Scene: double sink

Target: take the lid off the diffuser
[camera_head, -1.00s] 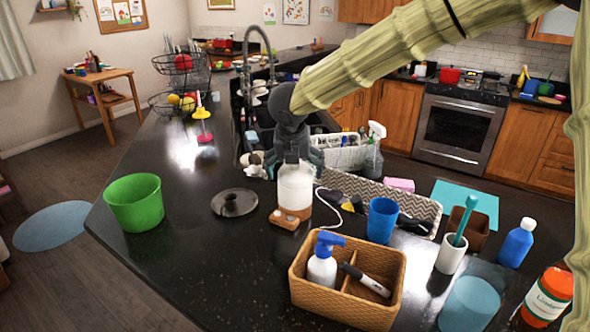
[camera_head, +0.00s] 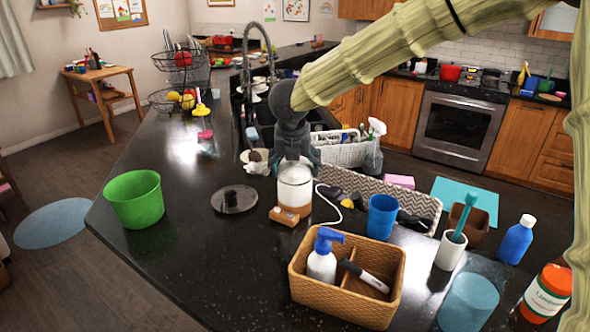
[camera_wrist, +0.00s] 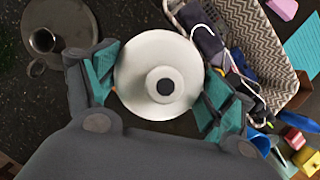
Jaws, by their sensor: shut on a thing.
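The diffuser (camera_head: 295,190) stands upright on the dark counter, with a pale cylindrical upper part and a wood-coloured base (camera_head: 287,216). Its white round lid (camera_wrist: 140,75) shows from above in the wrist view, with a raised ring and a dark centre. My gripper (camera_head: 293,163) points down over the diffuser, its fingers around the top. In the wrist view my gripper (camera_wrist: 158,88) has teal-padded fingers on the left and right sides of the lid, shut on it. The fingers hide part of the lid's edge in the head view.
A dark round piece with a knob (camera_head: 234,199) lies left of the diffuser. A wicker caddy (camera_head: 335,304) stands in front, a blue cup (camera_head: 382,217) and patterned basket (camera_head: 422,205) to the right. A green bowl (camera_head: 134,199) stands left. A white cable runs beside the diffuser.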

